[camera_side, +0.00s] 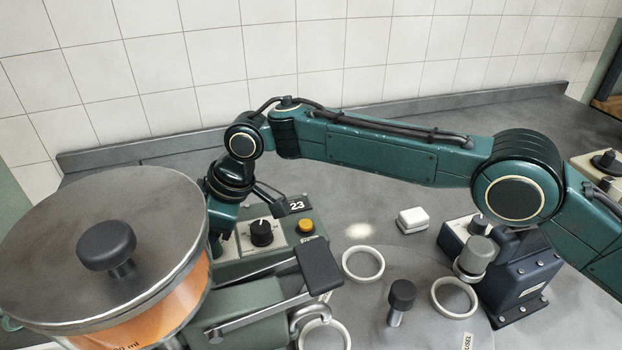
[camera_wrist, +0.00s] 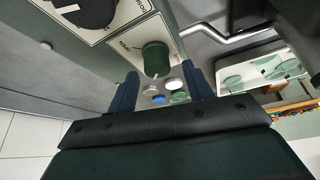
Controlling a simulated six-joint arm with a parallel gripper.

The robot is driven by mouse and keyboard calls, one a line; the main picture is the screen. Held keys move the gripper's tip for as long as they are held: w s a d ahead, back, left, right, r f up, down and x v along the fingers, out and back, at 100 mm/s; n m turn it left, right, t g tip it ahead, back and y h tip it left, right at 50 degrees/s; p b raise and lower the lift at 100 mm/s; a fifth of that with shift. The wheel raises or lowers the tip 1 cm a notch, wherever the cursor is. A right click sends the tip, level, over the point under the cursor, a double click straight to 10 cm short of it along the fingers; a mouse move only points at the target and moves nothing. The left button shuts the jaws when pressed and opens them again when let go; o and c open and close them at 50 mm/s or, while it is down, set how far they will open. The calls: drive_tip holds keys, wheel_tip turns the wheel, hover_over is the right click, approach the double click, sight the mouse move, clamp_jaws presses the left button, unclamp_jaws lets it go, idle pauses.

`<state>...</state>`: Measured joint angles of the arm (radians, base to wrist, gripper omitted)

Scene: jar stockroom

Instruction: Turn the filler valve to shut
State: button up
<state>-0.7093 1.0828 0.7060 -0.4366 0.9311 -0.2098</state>
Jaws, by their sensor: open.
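A green knob (camera_wrist: 155,58), apparently the filler valve, stands on a white plate with lettering beside it that seems to read OPEN. A pale mark shows on its base, but I cannot read its setting. My gripper (camera_wrist: 159,71) is open, with one dark blue finger on each side of the knob in the wrist view. I see no clear contact with it. In the side view my wrist hangs over the green machine (camera_side: 262,262), and the fingers are mostly hidden behind the large lidded hopper (camera_side: 135,245).
A black dial (camera_side: 261,232), an orange button (camera_side: 305,226) and a display (camera_side: 296,205) reading 23 sit close to my wrist. White rings (camera_side: 363,264), a black-topped post (camera_side: 401,300) and a white block (camera_side: 412,220) stand to the right. The dark blue unit (camera_side: 510,275) is farther right.

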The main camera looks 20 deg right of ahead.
drive_tip(key=shift+r, duration=2.65)
drive_tip(key=shift+d+r, duration=0.1)
drive_tip(key=shift+r, duration=0.35)
drive_tip(key=shift+r, duration=0.1)
